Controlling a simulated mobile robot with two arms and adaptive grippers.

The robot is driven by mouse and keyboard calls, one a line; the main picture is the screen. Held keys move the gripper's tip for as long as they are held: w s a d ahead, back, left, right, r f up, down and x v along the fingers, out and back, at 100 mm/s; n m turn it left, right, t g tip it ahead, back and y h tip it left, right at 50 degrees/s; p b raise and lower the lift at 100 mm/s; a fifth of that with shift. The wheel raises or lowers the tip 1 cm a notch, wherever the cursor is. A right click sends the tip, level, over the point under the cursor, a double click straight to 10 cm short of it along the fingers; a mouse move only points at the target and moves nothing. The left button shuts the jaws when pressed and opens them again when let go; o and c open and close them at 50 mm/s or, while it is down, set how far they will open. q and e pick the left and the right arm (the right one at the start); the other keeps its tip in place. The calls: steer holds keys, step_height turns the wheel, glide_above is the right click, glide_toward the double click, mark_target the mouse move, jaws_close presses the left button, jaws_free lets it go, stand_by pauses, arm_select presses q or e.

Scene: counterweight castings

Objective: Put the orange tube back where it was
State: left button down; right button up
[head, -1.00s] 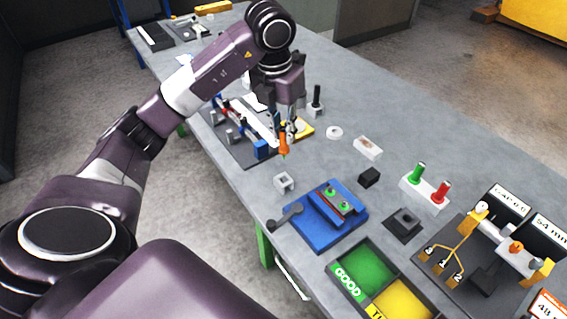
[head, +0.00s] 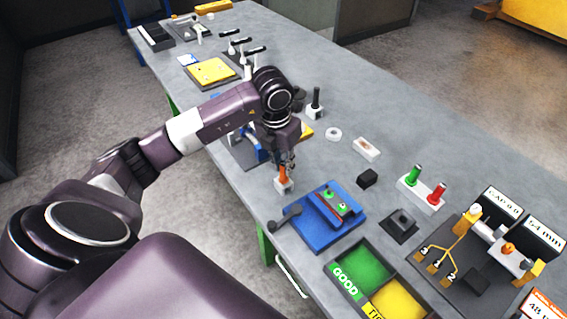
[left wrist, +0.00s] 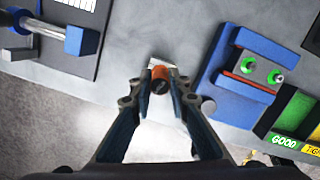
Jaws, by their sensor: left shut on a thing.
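My left gripper (head: 284,163) is shut on the orange tube (head: 282,174) in the head view. The tube is upright, with its lower end at the small grey-white block holder (head: 284,185) on the table. Whether the tube is seated in the holder or just above it, I cannot tell. In the left wrist view the tube (left wrist: 160,78) shows end-on between the fingertips (left wrist: 160,92), and part of the holder (left wrist: 172,70) shows behind it. My right gripper is not in view.
A blue fixture (head: 322,216) with green buttons stands just right of the holder, with a grey lever (head: 284,219) at its near edge. A green and yellow sorting tray (head: 362,268) lies nearer. A black block (head: 367,178) and a green-and-red plug stand (head: 422,190) are farther right.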

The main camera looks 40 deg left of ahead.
arm_select(q)
steer(key=shift+f, duration=0.2)
steer(key=c, duration=1.8)
jaws_free()
steer(key=shift+r, duration=0.1)
steer(key=shift+r, duration=0.55)
steer(key=shift+s+r+b, duration=0.3)
steer(key=shift+r+b, duration=0.25)
steer(key=shift+r, duration=1.3)
steer(key=shift+s+r+b, duration=0.3)
steer(key=shift+r+b, duration=0.2)
steer(key=shift+r, duration=1.3)
steer(key=shift+s+r+b, duration=0.3)
steer(key=shift+r+b, duration=0.25)
steer(key=shift+r, duration=1.3)
